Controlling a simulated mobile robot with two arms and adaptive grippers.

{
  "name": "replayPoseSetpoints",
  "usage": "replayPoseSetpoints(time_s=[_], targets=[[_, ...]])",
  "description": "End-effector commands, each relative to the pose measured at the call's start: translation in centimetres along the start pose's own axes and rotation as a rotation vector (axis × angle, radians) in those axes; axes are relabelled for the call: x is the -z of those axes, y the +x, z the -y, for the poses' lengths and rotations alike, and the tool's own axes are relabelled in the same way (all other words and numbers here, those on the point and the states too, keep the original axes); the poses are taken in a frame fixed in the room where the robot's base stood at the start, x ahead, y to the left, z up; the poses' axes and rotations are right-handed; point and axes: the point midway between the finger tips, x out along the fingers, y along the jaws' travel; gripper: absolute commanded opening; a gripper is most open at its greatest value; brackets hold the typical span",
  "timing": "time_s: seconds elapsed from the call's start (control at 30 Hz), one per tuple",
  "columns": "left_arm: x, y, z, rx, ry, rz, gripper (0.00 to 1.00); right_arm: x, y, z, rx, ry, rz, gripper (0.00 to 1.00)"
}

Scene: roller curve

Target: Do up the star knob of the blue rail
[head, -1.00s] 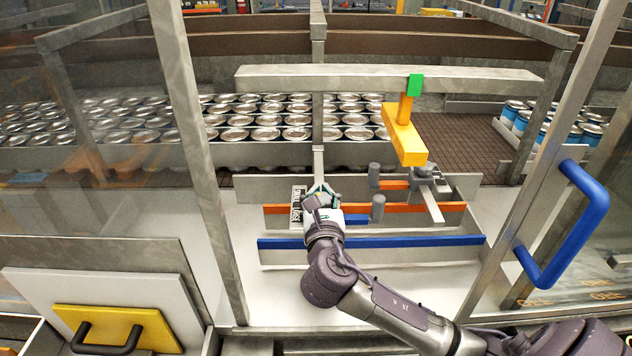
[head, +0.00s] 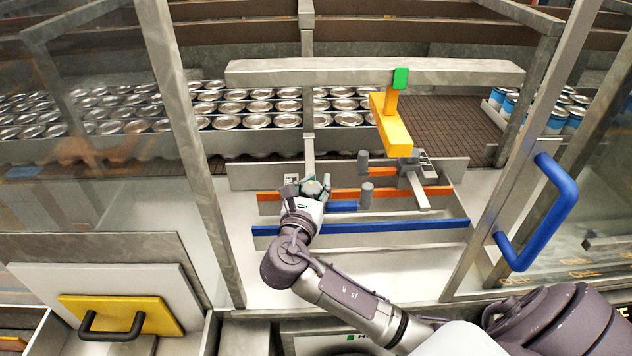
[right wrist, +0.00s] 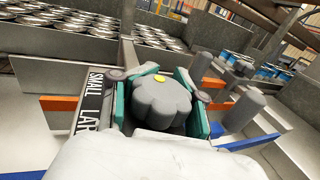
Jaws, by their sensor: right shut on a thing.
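The star knob (right wrist: 160,103) is grey and lobed with a yellow dot on top, and fills the middle of the right wrist view. My right gripper (right wrist: 161,100) has its green-padded fingers on both sides of the knob and is shut on it. In the head view my right gripper (head: 314,188) is over the left part of the rails and mostly hides the knob. The blue rail (head: 390,229) runs across the front of the fixture. My left gripper is not in view.
An orange rail (head: 410,193) lies behind the blue one, with grey posts (head: 366,195) near it. A yellow block (head: 390,125) hangs from the crossbar above. A blue door handle (head: 545,215) stands at the right. Rows of cans (head: 260,107) fill the back.

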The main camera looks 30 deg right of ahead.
Motion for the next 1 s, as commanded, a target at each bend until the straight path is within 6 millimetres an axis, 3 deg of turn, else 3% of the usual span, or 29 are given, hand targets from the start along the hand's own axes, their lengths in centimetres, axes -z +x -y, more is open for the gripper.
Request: replayPoseSetpoints(time_s=[0.87,0.9,1.0], targets=[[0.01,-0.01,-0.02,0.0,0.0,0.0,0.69,-0.01,-0.17,-0.17,-0.007,0.002,-0.001,0.01],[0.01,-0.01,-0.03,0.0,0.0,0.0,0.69,-0.01,-0.17,-0.17,-0.007,0.002,-0.001,0.39],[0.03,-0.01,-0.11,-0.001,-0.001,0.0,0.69,-0.02,-0.14,-0.15,-0.006,0.002,0.0,0.53]])
